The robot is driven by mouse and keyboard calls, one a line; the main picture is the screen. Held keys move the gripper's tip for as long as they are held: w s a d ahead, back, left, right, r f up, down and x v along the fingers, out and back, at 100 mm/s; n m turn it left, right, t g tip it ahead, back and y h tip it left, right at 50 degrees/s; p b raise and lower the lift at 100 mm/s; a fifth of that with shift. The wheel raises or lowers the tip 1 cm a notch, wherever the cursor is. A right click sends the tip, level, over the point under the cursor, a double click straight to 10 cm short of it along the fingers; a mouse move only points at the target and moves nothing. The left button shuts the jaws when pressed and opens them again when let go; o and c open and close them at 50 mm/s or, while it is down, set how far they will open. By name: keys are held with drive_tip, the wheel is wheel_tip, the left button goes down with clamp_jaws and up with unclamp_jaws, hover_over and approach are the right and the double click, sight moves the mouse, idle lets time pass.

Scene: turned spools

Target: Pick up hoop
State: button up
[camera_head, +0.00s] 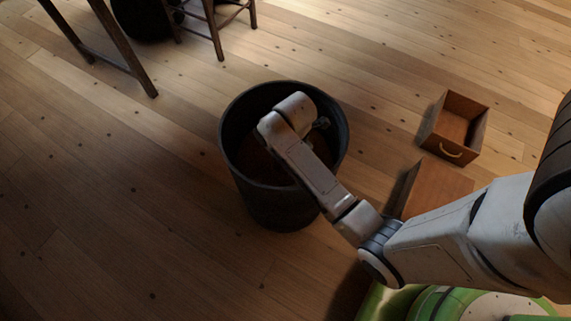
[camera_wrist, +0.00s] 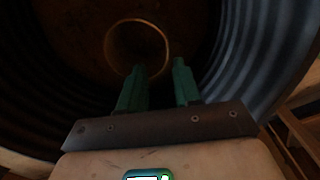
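The hoop (camera_wrist: 168,48) is a thin brownish ring lying at the bottom of a dark round bin (camera_head: 268,205), seen in the wrist view. The bin's ribbed wall (camera_wrist: 265,62) surrounds it there. My gripper (camera_wrist: 159,65) has two green fingers, apart with nothing between them. The fingertips point down into the bin and overlap the near right part of the hoop in the picture; the height gap is hard to judge. In the head view my arm reaches over the bin's rim, and it hides the gripper and hoop.
An open wooden drawer box (camera_head: 474,129) with a pale handle lies on the floor right of the bin. Another brown box (camera_head: 437,188) is partly behind my arm. Wooden furniture legs (camera_head: 126,48) stand at upper left. The plank floor left of the bin is clear.

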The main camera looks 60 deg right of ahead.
drive_tip(key=shift+s+a+f+b, duration=0.15)
drive_tip(key=shift+f+b, duration=0.4)
drive_tip(key=shift+f, duration=1)
drive_tip(key=shift+s+d+f+b, duration=0.15)
drive_tip(key=shift+f+b, duration=0.4)
drive_tip(key=shift+f, duration=1)
drive_tip(key=shift+s+a+f+b, duration=0.15)
drive_tip(key=shift+f+b, duration=0.4)
drive_tip(key=shift+f, duration=1)
drive_tip(key=shift+c, duration=0.4)
clamp_jaws()
